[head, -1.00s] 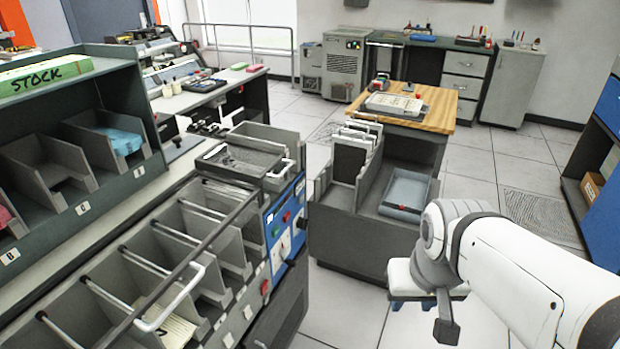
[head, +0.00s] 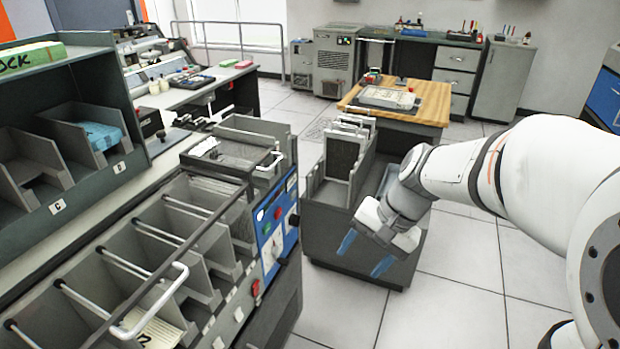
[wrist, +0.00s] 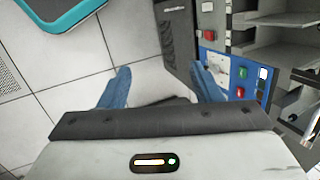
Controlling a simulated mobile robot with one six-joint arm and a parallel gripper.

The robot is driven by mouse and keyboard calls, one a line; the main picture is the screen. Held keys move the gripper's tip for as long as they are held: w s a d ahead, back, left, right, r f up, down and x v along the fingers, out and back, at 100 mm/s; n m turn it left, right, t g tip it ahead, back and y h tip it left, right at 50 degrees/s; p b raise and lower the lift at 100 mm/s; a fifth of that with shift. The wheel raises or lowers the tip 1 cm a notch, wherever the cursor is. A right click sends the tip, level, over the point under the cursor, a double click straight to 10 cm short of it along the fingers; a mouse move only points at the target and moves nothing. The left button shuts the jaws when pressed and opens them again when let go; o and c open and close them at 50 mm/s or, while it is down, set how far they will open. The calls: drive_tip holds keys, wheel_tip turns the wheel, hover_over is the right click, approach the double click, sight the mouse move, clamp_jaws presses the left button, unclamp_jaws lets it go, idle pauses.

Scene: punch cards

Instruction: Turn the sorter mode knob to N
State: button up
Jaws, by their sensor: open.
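The sorter's blue control panel (head: 279,222) is on the end of the grey sorter in the head view. It carries small red and green buttons and a pale dial plate (head: 272,248). The mode knob is too small to pick out surely, and no letter or pointer can be read. The panel (wrist: 249,82) also shows at the right in the wrist view, partly behind the right finger. My gripper (head: 365,255) is open and empty, right of the panel and apart from it, with blue fingers pointing down-left. Its spread fingers show in the wrist view (wrist: 160,75).
Sorter pockets (head: 190,235) with metal rods run along the left. A grey cart (head: 325,235) with card racks stands right behind my gripper. A wooden-topped table (head: 432,102) is farther back. Bare floor lies between the sorter and the cart.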

drive_tip(key=w+a+f+m+y+b, duration=0.35)
drive_tip(key=w+a+f, duration=0.2)
drive_tip(key=w, duration=0.45)
drive_tip(key=m+t+y+b, duration=0.6)
drive_tip(key=m+y, duration=0.3)
drive_tip(key=m, duration=0.5)
approach(295, 220)
drive_tip(key=w+f, duration=0.1)
drive_tip(key=x, duration=0.8)
drive_tip(key=shift+f+b, duration=0.2)
drive_tip(key=shift+b, duration=0.25)
drive_tip(key=shift+w, duration=0.15)
drive_tip(key=shift+c, duration=0.6)
